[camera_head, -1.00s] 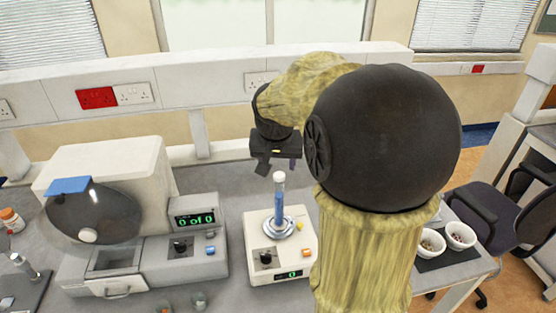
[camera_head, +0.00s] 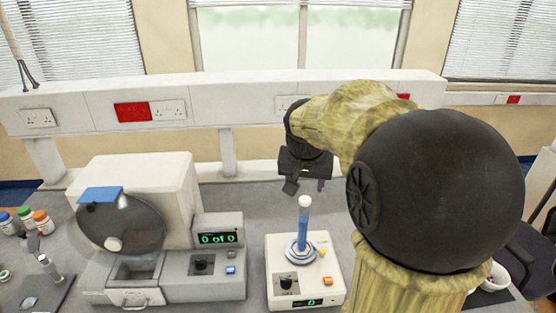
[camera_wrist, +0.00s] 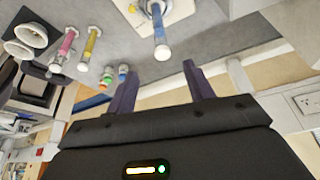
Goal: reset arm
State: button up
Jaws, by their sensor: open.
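My gripper (camera_head: 305,186) hangs above and behind a white mixer (camera_head: 305,268) in the head view, its fingers pointing down. In the wrist view my gripper (camera_wrist: 158,84) shows two dark fingers spread apart with nothing between them. A tube with blue liquid and a white cap (camera_head: 304,216) stands upright on the mixer's round plate. The tube also shows in the wrist view (camera_wrist: 159,28), beyond the fingers and apart from them. My arm hides part of the bench at the right.
A grey-white machine with a dark disc (camera_head: 120,225) and an "0 of 0" display stands at the left. Bottles (camera_head: 40,221) stand at the far left. A white bowl (camera_head: 497,276) is at the right edge. In the wrist view, pink (camera_wrist: 66,42) and yellow (camera_wrist: 90,44) tubes stand at the left.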

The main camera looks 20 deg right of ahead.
jog(key=s+a+f+n+y, duration=0.1)
jog(key=s+a+f+n, duration=0.2)
jog(key=s+a+f, duration=0.2)
jog(key=s+a+f+n+g+y, duration=0.1)
jog(key=s+a+f+n, duration=0.2)
jog(key=s+a+f, duration=0.3)
notch_tip(320, 180, down, 4)
jog(key=shift+s+a+f, duration=0.25)
jog(key=shift+s+a, duration=0.05)
jog(key=shift+s, duration=0.35)
jog(key=shift+c, duration=0.3)
